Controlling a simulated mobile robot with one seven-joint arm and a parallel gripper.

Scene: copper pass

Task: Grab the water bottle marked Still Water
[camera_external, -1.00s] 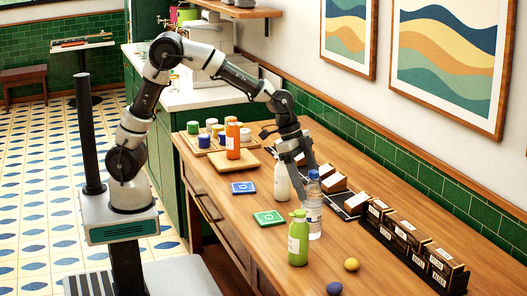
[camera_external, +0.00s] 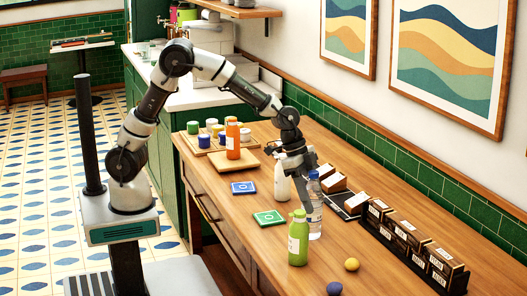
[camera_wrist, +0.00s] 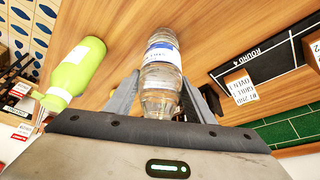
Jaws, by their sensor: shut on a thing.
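The water bottle (camera_external: 315,221) is clear, with a blue cap and a white and blue label. It stands upright on the wooden counter in the external view. In the wrist view the bottle (camera_wrist: 162,60) lies between the two fingers, and the label print is too small to read surely. My gripper (camera_external: 312,190) reaches down from above and is shut on the bottle, one finger on each side (camera_wrist: 160,92). The fingers hide part of the bottle's upper body in the external view.
A green bottle (camera_external: 298,240) stands close in front, and a white bottle (camera_external: 281,184) close behind to the left. Boxes in a black rack (camera_external: 408,233) stand to the right. A yellow ball (camera_external: 352,264) and a dark blue ball (camera_external: 334,288) lie near the front.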

